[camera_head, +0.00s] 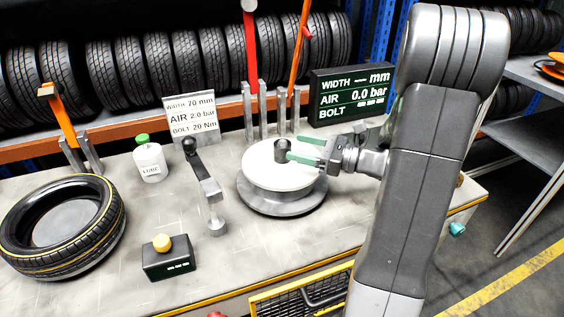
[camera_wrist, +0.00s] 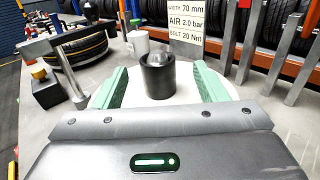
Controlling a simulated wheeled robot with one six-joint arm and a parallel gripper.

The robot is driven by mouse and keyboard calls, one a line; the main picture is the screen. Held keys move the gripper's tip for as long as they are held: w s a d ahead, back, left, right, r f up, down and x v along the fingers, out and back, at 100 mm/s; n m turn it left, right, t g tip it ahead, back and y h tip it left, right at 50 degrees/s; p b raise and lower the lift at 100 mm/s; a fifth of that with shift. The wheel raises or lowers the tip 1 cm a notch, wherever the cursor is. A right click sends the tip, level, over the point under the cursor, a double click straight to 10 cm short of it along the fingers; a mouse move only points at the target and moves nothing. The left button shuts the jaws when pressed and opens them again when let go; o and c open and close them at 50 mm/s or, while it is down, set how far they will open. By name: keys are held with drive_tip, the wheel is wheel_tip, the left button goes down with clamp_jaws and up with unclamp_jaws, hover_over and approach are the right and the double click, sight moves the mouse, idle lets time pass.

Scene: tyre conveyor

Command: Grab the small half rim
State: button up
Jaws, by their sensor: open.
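A pale round rim half (camera_head: 262,170) lies flat on a grey round stand on the bench, and a dark upright cylinder (camera_head: 282,152) rises from its middle. My gripper (camera_head: 297,148) is open above the pale disc, coming from the right. In the wrist view the dark cylinder (camera_wrist: 158,78) stands between the two green fingers (camera_wrist: 160,70), with a gap on each side. The pale disc (camera_wrist: 137,97) shows below the fingers, partly hidden by the gripper body. I cannot tell whether this disc is the small half rim.
A tyre (camera_head: 62,228) lies at the left of the bench. A lever post (camera_head: 203,180), a lube bottle (camera_head: 149,160) and a yellow button box (camera_head: 168,257) stand between. Upright grey bars (camera_head: 262,110) and a display (camera_head: 350,95) are behind. An orange ring (camera_head: 552,70) lies on the right shelf.

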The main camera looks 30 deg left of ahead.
sight(282, 140)
drive_tip(key=a, duration=0.2)
drive_tip(key=s+a, duration=0.1)
drive_tip(key=a, duration=0.1)
drive_tip(key=shift+r+p, duration=0.1)
drive_tip(key=shift+p, duration=0.3)
drive_tip(key=shift+s+a, duration=0.1)
drive_tip(key=shift+a, duration=0.55)
clamp_jaws()
